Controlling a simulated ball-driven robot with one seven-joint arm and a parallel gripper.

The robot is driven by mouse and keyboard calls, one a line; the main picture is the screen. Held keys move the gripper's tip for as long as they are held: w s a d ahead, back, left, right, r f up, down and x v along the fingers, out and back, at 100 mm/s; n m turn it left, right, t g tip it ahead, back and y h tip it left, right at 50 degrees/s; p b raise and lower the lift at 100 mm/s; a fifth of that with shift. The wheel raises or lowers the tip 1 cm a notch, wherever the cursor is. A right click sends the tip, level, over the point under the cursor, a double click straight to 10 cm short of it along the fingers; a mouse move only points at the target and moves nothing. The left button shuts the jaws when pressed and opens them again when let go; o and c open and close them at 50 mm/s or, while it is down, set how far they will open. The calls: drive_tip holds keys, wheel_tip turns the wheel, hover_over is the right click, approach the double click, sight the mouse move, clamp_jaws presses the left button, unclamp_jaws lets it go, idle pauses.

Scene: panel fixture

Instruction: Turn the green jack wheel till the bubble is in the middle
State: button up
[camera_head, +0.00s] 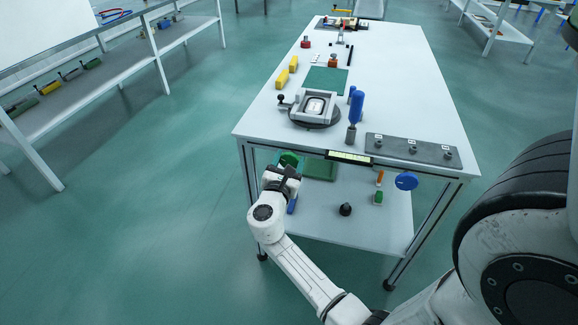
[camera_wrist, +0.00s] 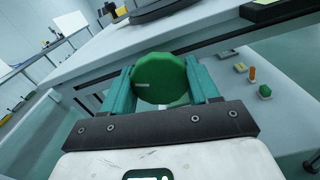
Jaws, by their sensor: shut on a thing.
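The green jack wheel (camera_head: 289,159) is at the left of the table's front edge. In the wrist view the green wheel (camera_wrist: 160,76) is a faceted disc with a small pale mark on its left part. My gripper (camera_head: 284,170) is shut on it; in the wrist view its teal fingers (camera_wrist: 160,84) stand at the wheel's left and right sides. The level vial (camera_head: 349,157) is a yellow-green strip in a dark frame on the front edge; only a corner of it (camera_wrist: 264,3) shows in the wrist view. The bubble's place is too small to tell.
A blue wheel (camera_head: 406,181) is on the front edge at right. A grey block with knobs (camera_head: 412,150), a blue-handled tool (camera_head: 356,107) and a round fixture (camera_head: 315,112) stand on the tabletop (camera_head: 270,118). A lower shelf (camera_head: 325,222) bears small parts.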

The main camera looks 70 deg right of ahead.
drive_tip(key=m+b, duration=0.2)
drive_tip(key=m, duration=0.1)
drive_tip(key=shift+f+m+b, duration=0.3)
drive_tip(key=m+b, duration=0.3)
drive_tip(key=m, duration=0.1)
drive_tip(key=shift+m+b, duration=0.3)
drive_tip(key=shift+b, duration=0.05)
drive_tip(key=m+b, duration=0.3)
drive_tip(key=shift+m, duration=0.3)
drive_tip(key=m+b, duration=0.3)
drive_tip(key=shift+m, duration=0.3)
drive_tip(key=m+b, duration=0.5)
drive_tip(key=shift+w, duration=0.1)
drive_tip(key=m+b, duration=0.4)
drive_tip(key=shift+r, duration=0.15)
drive_tip(key=shift+m, duration=0.5)
drive_tip(key=o, duration=1.1)
drive_tip(key=shift+r, duration=0.1)
drive_tip(key=shift+c, duration=0.2)
